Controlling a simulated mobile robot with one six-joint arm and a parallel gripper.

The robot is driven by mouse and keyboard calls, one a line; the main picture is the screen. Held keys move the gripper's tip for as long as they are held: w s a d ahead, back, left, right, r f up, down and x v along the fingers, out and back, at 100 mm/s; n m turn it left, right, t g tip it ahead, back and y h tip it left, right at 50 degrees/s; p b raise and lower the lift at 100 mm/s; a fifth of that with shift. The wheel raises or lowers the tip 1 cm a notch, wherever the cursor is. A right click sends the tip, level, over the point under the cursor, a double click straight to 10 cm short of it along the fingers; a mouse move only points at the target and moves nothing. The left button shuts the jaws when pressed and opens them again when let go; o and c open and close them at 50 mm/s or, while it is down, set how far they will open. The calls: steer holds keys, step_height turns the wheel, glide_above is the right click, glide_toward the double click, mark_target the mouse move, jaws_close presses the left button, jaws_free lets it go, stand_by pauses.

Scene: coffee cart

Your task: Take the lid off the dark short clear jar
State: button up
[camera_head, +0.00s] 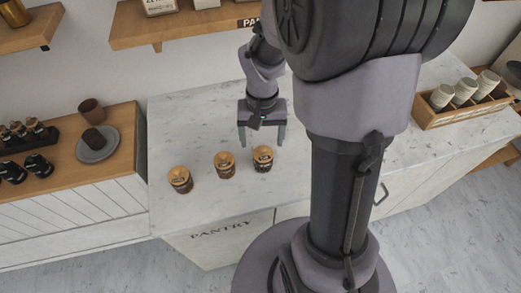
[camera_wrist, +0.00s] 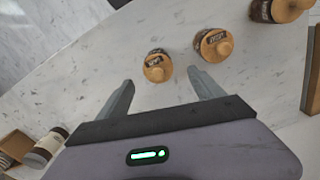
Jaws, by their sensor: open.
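Three short clear jars with dark contents and wooden lids stand in a row on the marble counter: a left jar (camera_head: 180,180), a middle jar (camera_head: 224,165) and a right jar (camera_head: 263,159). I cannot tell which one the task names. The wrist view shows jars with knobbed wooden lids at the top: one jar (camera_wrist: 157,65), another jar (camera_wrist: 213,44) and a third jar (camera_wrist: 279,9) at the edge. All lids shown are on. My gripper (camera_head: 261,140) is open and empty, above the counter behind the right jar. Its fingers also show in the wrist view (camera_wrist: 161,82).
A wooden box (camera_head: 470,106) with pale cups stands at the right. A wooden side counter (camera_head: 65,130) at the left holds a plate (camera_head: 97,150), cups and dark items. A wall shelf (camera_head: 185,27) is above. The marble (camera_head: 180,125) behind the jars is clear.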

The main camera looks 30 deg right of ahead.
mark_target(263, 147)
steer(key=f, duration=0.1)
steer(key=f+b, duration=0.1)
steer(key=f, duration=0.3)
steer(key=shift+w+d+b, duration=0.1)
steer(key=shift+d+b, duration=0.2)
steer(key=shift+b, duration=0.05)
steer(key=shift+r, duration=0.15)
steer(key=c, duration=1.4)
